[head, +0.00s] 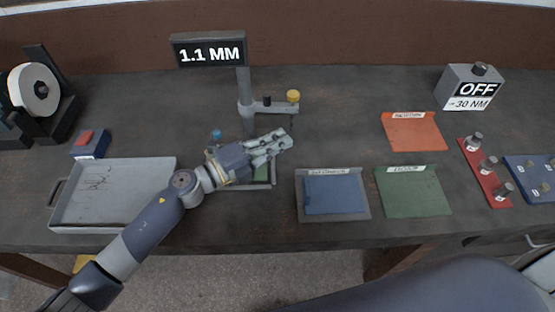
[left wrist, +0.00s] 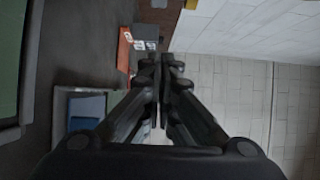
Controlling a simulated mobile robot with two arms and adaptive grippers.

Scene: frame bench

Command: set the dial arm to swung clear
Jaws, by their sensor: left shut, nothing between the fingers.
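The dial arm (head: 272,105) is a grey bar reaching right from an upright post (head: 244,88). It has a yellow knob (head: 293,96) at its right end, and a thin dark tip hangs below that end. My left gripper (head: 288,136) is shut and empty, pointing right just below the dial arm's end in the head view; I cannot tell whether it touches the thin tip. Its closed fingers (left wrist: 162,85) show in the left wrist view. My left gripper and forearm partly hide a small tray with a green inside (head: 262,172) at the post's foot. My right gripper is not seen.
A grey tray (head: 115,192) lies left.

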